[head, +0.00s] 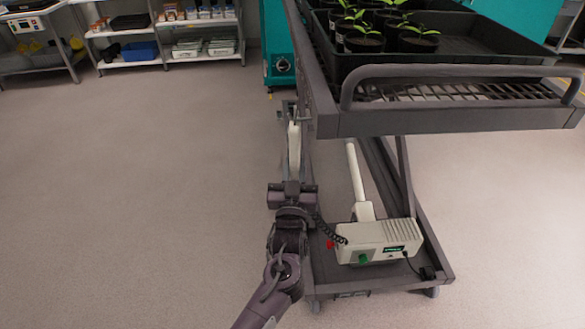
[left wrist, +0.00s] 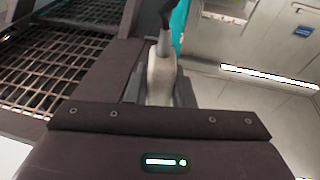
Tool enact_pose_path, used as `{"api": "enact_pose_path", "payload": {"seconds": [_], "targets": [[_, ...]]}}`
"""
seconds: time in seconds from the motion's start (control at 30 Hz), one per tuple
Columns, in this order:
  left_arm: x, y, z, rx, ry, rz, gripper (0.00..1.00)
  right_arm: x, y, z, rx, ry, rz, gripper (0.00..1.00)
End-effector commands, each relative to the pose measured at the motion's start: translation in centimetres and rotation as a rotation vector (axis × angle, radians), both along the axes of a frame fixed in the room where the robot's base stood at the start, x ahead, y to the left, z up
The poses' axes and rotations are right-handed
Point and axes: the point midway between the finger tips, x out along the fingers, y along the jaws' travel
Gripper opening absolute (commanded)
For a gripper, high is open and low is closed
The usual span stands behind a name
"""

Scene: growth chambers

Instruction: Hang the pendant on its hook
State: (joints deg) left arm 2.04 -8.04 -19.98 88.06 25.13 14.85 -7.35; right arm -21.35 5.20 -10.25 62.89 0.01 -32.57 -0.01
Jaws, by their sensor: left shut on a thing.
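The pendant (head: 294,145) is a slim off-white handset, roughly upright beside the left side of the cart. My left gripper (head: 293,178) is shut on its lower part, and the left wrist view shows the pendant (left wrist: 162,75) between the fingers. A dark curved piece (left wrist: 167,14) shows above the pendant's grey neck; I cannot tell whether it is the hook or part of the pendant. A small bar (head: 301,119) juts from the cart's upper frame near the pendant's top. Contact between them cannot be made out. My right gripper is not in view.
The grey cart (head: 440,122) carries a black tray (head: 460,58) of potted seedlings. A white control box (head: 380,241) with a coiled dark cord (head: 328,230) sits on its base. Shelves (head: 200,55) stand at the back left. The floor on the left is clear.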

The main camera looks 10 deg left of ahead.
Motion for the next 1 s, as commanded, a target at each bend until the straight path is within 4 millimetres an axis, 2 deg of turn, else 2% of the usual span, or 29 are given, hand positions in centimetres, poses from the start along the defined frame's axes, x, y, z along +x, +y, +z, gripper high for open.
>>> {"api": "enact_pose_path", "payload": {"seconds": [0.57, 1.0], "targets": [[0.2, -0.7, 0.0, 0.0, -0.001, 0.0, 0.02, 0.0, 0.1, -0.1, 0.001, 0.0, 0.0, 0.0], [0.2, -0.7, -1.2, 0.0, 0.0, 0.0, 0.02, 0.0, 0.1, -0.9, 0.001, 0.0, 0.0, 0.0]]}}
